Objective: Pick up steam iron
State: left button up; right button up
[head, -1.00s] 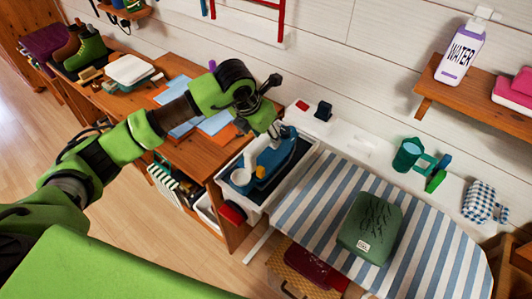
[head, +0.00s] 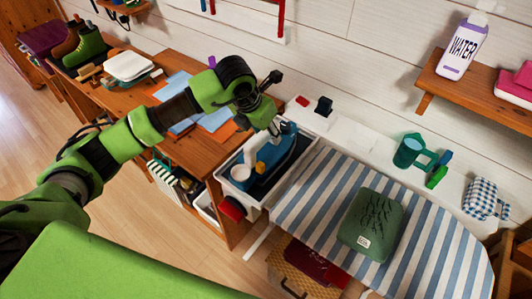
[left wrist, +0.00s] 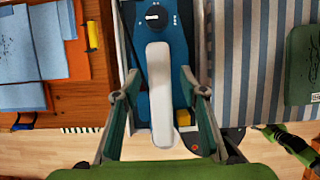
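The steam iron (head: 274,160) is blue with a pale handle and rests in a white-rimmed tray (head: 247,205) at the left end of the ironing board. In the left wrist view, its white handle (left wrist: 160,92) runs down the middle, with a dark dial above it. My left gripper (head: 275,128) is over the iron, partly hiding it. In the wrist view the left gripper's fingers (left wrist: 158,103) are open, one on each side of the handle, with visible gaps. How deep the fingertips reach is hard to tell.
A folded green cloth (head: 370,225) lies on the striped ironing board (head: 432,250). A wooden desk (head: 205,158) with papers stands to the left. A green mug (head: 408,150) and a checked item (head: 481,198) sit on the white ledge behind.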

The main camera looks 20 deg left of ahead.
pick_arm(q)
jog(key=shift+c, duration=0.4)
grip_shut()
jog(key=shift+w+r, duration=0.1)
jog(key=shift+r, duration=0.05)
jog(key=shift+r, duration=0.1)
